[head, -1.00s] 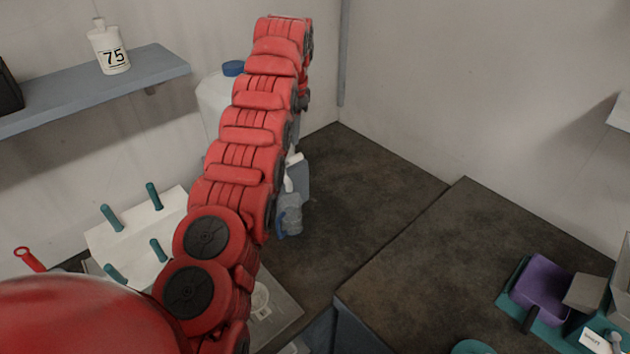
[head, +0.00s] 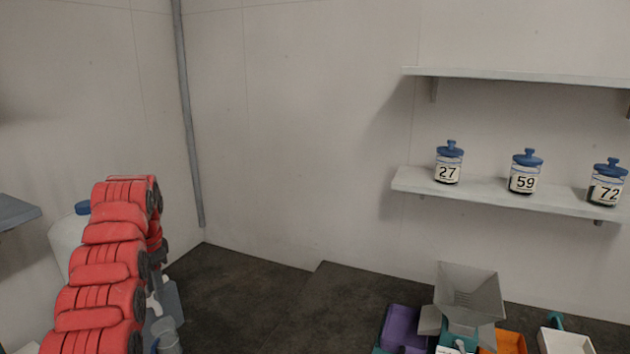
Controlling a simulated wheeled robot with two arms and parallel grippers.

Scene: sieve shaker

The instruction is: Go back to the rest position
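My red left arm rises from the lower left, bends at the top and folds down behind itself. My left gripper is mostly or wholly hidden behind the arm's red links. I cannot make out its fingers or whether it holds anything. My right gripper is not in the picture.
A white jug (head: 67,236) and grey and clear containers (head: 167,335) stand by my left arm. The dark worktop (head: 240,295) is clear mid-picture. At right are a purple scoop (head: 401,328), grey hopper (head: 470,292), orange tray (head: 511,343) and a shelf (head: 480,193) with jars 27, 59 and 72.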

